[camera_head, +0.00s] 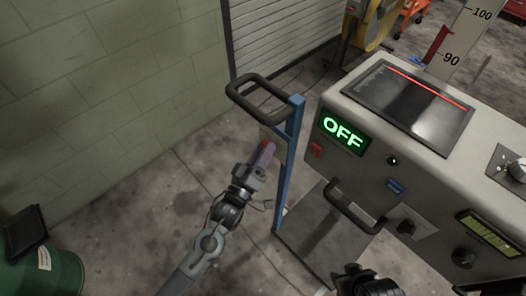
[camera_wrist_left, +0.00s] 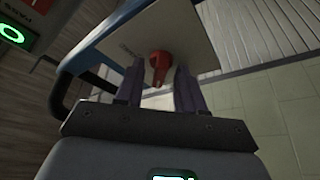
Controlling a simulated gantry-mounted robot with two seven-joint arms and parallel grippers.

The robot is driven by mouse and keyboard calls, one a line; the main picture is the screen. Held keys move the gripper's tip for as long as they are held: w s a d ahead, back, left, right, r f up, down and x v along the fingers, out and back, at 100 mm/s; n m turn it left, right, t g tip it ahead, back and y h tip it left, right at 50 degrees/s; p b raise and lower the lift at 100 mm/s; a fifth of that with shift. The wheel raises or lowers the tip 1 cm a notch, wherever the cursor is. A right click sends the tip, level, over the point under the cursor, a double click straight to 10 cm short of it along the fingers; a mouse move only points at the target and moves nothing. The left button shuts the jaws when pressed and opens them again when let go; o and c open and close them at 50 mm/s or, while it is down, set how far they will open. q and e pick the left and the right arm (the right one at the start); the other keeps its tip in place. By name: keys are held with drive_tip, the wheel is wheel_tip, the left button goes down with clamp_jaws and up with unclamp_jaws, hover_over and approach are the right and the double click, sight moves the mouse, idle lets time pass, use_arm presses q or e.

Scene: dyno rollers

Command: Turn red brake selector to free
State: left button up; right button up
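The red brake selector (camera_wrist_left: 160,66) is a small red knob on a pale plate (camera_wrist_left: 195,38), its lever pointing down in the left wrist view. The plate is fixed to a blue post (camera_head: 287,160); in the head view the knob shows as a bit of red (camera_head: 267,145) by the gripper tips. My left gripper (camera_head: 266,150) is open, its two purple-grey fingers (camera_wrist_left: 160,72) on either side of the selector. I cannot tell whether they touch it. A dark part at the bottom of the head view (camera_head: 366,284) may be my right gripper; its fingers are not clear.
A black handle loop (camera_head: 258,98) tops the blue post. To the right stands a grey console (camera_head: 370,170) with a green OFF display (camera_head: 342,132), a red switch (camera_head: 317,151) and a black handle (camera_head: 352,208). A green drum (camera_head: 50,272) stands lower left. The floor left of the post is clear.

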use_arm(q)
clamp_jaws()
drive_tip(key=shift+m, duration=0.3)
drive_tip(key=shift+w+a+r+m+g+h, duration=0.1)
drive_tip(key=shift+m+g+h, duration=1.3)
drive_tip(key=shift+m, duration=2.75)
drive_tip(key=shift+w+a+f+m+g+h, duration=0.1)
drive_tip(key=shift+m+g+h, duration=1.25)
drive_tip(key=shift+m, duration=2.75)
drive_tip(key=shift+w+a+r+m+g+h, duration=0.1)
drive_tip(key=shift+m+g+h, duration=1.25)
drive_tip(key=shift+m, duration=2.8)
drive_tip(key=shift+g, duration=0.4)
